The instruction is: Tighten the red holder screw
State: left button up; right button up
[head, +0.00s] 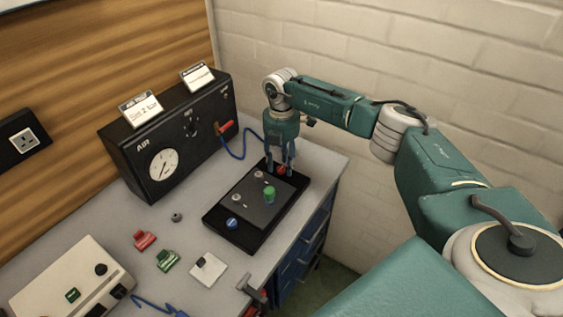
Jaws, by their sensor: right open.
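A black holder plate (217,218) lies on the grey bench. A small red screw (281,171) sits at its far right corner, partly hidden by my gripper. My right gripper (280,166) points down over this corner, its fingers open with the red screw between them. Whether the fingers touch the screw cannot be told. My left gripper is not in view.
A black AIR box with a dial (163,166) stands behind, with a blue hose (236,153). Red (144,240) and green (167,261) parts, a white block (208,268) and a cream box (72,285) lie left and in front. The bench edge is right.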

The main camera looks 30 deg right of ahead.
aim_at(282, 168)
notch_tip(282, 168, up, 12)
dwell(0.4)
dwell(0.5)
